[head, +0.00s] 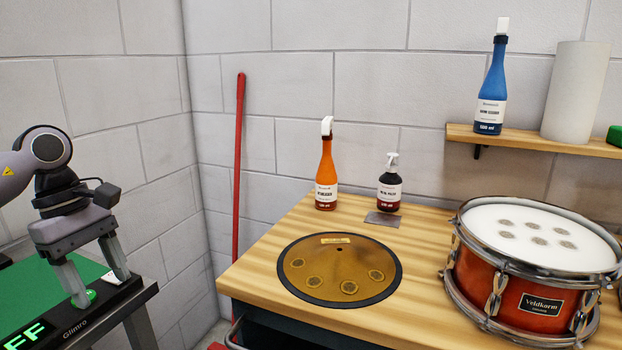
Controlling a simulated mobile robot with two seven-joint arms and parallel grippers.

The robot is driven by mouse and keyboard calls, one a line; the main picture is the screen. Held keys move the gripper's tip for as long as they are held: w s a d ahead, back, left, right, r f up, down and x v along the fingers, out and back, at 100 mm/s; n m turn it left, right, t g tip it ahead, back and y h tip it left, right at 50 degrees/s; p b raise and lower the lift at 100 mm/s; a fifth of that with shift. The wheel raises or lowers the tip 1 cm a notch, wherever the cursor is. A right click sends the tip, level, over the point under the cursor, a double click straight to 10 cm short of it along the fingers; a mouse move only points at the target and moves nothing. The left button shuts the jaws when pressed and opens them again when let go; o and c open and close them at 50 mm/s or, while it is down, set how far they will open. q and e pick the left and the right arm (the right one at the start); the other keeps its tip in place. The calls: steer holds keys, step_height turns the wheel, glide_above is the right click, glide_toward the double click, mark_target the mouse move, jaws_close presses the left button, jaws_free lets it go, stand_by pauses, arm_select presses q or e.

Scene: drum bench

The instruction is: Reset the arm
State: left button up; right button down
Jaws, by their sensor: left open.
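My left gripper (102,290) is at the left, pointing down with its two fingers apart and nothing seen between them. Its fingertips are over the edge of a black device (75,325) marked Glimro, close to a small green button (90,295). I cannot tell whether a finger touches the button. The device's green display (25,338) shows "FF" at the picture's edge. My left arm comes in from the left edge. My right gripper is not in view.
A wooden bench holds a brown cymbal disc (340,268), a red drum (532,265), an orange bottle (326,175) and a dark bottle (389,185). A shelf (545,140) carries a blue bottle (491,85) and paper roll (575,92). A red pole (239,150) leans in the corner.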

arm_select(q)
steer(key=s+d+f+n+t+h+p, duration=0.1)
steer(key=s+d+f+n+t+h, duration=0.15)
steer(key=d+n+h, duration=0.85)
steer(key=s+d+f+n+t+h+p, duration=0.1)
steer(key=s+d+f+n+h+p, duration=0.35)
steer(key=d, duration=1.15)
steer(key=w+a+f+n+t+y+b, duration=0.1)
steer(key=a+f+n+t+y, duration=0.5)
steer(key=n, duration=0.9)
steer(key=w+a+f+n+t+y, duration=0.1)
steer(key=a+f+n+t+y, duration=0.25)
steer(key=n+t, duration=0.75)
steer(key=s+a+f+n+g+y, duration=0.3)
steer(key=s+f+n+g, duration=0.1)
steer(key=s+f+n, duration=0.3)
steer(key=s+a+f+n+g+y, duration=0.3)
steer(key=s+f+n+g, duration=0.1)
steer(key=s+f+n, duration=0.3)
steer(key=shift+a+f+g+y, duration=0.3)
steer(key=shift+f+g, duration=0.05)
steer(key=shift+f, duration=0.15)
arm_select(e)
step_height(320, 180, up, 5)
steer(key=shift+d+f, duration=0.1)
arm_select(q)
steer(key=shift+n, duration=0.25)
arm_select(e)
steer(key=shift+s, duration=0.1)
